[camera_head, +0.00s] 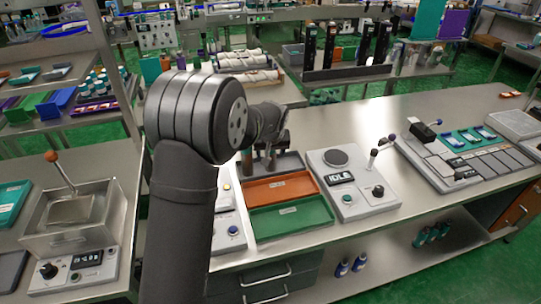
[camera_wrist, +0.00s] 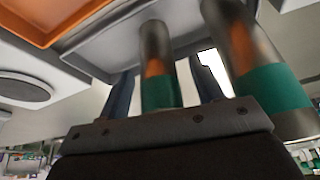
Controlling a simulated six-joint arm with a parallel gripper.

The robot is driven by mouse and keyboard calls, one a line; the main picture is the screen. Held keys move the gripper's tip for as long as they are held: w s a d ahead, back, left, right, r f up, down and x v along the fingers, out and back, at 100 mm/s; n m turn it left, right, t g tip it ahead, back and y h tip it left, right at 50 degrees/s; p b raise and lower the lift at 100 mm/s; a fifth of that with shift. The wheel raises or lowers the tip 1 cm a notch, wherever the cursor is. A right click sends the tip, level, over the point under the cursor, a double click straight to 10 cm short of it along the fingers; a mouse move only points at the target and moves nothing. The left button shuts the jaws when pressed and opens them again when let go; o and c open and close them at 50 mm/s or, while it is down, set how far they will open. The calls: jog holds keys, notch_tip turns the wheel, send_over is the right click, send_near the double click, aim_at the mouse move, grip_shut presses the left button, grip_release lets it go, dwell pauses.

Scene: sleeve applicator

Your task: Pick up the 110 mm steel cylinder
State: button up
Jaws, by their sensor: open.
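My gripper (camera_wrist: 164,90) is open, with its two dark fingers on either side of a steel cylinder (camera_wrist: 154,45) in the wrist view. This cylinder has a teal band and an orange patch that may be a reflection. A second, similar cylinder (camera_wrist: 232,40) stands just right of the fingers and looks larger. I cannot tell from the markings which one is 110 mm. In the head view my gripper (camera_head: 262,150) is over the grey tray (camera_head: 291,161), where dark cylinder shapes show below it. My arm partly hides them, and contact with the fingers is unclear.
An orange tray (camera_head: 265,192) and a green tray (camera_head: 290,218) lie in front of the grey one. Right of them is a device (camera_head: 350,202) with a round pad, a display reading "IDLE" and a lever.

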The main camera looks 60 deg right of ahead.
jog(key=shift+r, duration=0.1)
grip_shut()
